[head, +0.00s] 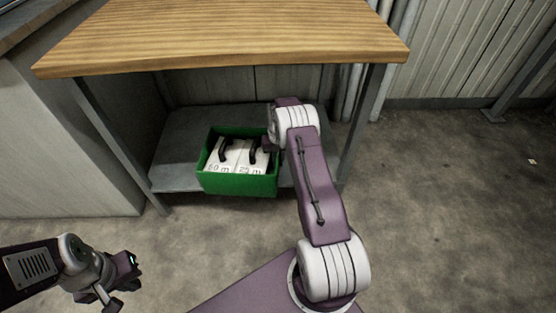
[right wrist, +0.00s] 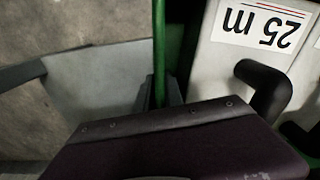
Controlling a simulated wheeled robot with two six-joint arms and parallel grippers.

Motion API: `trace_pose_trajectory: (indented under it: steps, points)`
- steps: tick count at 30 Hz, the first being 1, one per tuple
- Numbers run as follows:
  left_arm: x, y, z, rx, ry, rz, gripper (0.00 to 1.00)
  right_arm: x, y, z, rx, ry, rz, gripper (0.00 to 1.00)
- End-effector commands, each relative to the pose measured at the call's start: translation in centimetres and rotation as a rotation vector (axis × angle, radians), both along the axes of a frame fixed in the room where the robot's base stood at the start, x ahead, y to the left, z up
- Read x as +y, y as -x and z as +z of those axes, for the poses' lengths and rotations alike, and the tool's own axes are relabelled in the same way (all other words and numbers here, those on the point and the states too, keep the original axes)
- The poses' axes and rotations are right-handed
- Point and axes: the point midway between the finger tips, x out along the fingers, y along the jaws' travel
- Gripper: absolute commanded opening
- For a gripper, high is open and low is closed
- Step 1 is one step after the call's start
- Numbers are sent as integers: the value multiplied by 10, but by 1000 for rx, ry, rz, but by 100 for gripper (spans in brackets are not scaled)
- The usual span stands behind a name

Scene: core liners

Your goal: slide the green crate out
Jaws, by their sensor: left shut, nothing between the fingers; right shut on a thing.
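The green crate (head: 240,186) stands on the low grey shelf under the wooden table. Inside it are white cases with black handles, labelled 50 m (head: 217,168) and 25 m (head: 250,170). My right gripper (head: 268,146) is at the crate's right rim, partly hidden by its own arm. In the right wrist view, the crate's green wall (right wrist: 160,45) runs down into the dark fingers (right wrist: 164,97), which are shut on it. The 25 m label (right wrist: 262,22) shows beside the wall. My left gripper (head: 132,264) is shut and empty, low at the left, away from the crate.
The wooden tabletop (head: 230,35) overhangs the shelf (head: 178,165). Metal legs stand at the left (head: 112,140) and right (head: 360,125). A grey cabinet (head: 60,150) is on the left.

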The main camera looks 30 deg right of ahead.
Motion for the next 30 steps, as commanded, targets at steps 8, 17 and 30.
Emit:
trace_pose_trajectory:
  steps: [8, 17, 30]
  points:
    - [0, 0, 0, 0, 0, 0, 0, 0, -1, 0, -2, 1, 2, 38]
    - [0, 0, 10, 0, 0, 0, 0, 0, -1, 14, -3, 1, 1, 38]
    - [0, 0, 59, 0, 0, 0, 0, 0, 0, 90, -1, 0, 2, 38]
